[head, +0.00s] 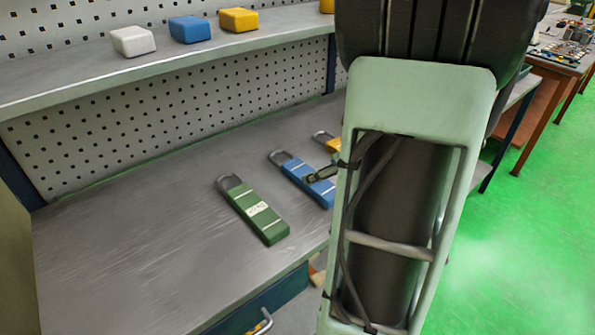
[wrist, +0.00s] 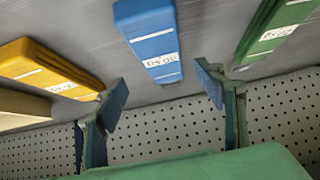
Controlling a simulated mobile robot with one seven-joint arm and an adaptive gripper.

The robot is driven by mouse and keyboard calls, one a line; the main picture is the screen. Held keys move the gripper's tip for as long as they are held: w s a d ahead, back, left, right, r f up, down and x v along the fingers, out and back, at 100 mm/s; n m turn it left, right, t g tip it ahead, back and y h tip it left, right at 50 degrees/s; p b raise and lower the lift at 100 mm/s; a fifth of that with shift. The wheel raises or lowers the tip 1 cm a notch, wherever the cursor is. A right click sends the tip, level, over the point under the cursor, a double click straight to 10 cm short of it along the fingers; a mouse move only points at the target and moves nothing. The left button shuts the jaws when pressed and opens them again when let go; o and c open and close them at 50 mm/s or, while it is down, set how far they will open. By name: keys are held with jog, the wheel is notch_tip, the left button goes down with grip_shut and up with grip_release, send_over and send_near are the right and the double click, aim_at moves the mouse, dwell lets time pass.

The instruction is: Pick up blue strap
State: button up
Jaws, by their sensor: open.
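The blue strap (head: 297,174) lies flat on the grey workbench between the green strap (head: 262,217) and the yellow strap (head: 326,140). My arm hides its near right end in the head view. In the wrist view, the blue strap (wrist: 150,38), with a white label, lies beyond the fingertips, roughly in line with the gap between them. My gripper (wrist: 163,92) is open, with nothing between its fingers. In the head view one dark finger shows over the strap; the rest is behind my arm. I cannot tell the exact height above the strap.
The yellow strap (wrist: 48,70) and green strap (wrist: 275,35) flank the blue one closely in the wrist view. A perforated panel (head: 180,110) rises behind the bench under a shelf (head: 60,82) holding white, blue and yellow blocks. The bench's left part (head: 120,240) is clear.

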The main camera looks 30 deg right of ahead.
aim_at(301, 174)
jog(key=shift+w+a+r+p+x, duration=0.1)
jog(key=shift+r+p+x, duration=0.05)
jog(key=shift+x, duration=1.8)
jog(key=shift+w+a+r+p+x, duration=0.1)
jog(key=shift+p+x, duration=0.05)
jog(key=shift+x, duration=1.75)
jog(key=c, duration=1.6)
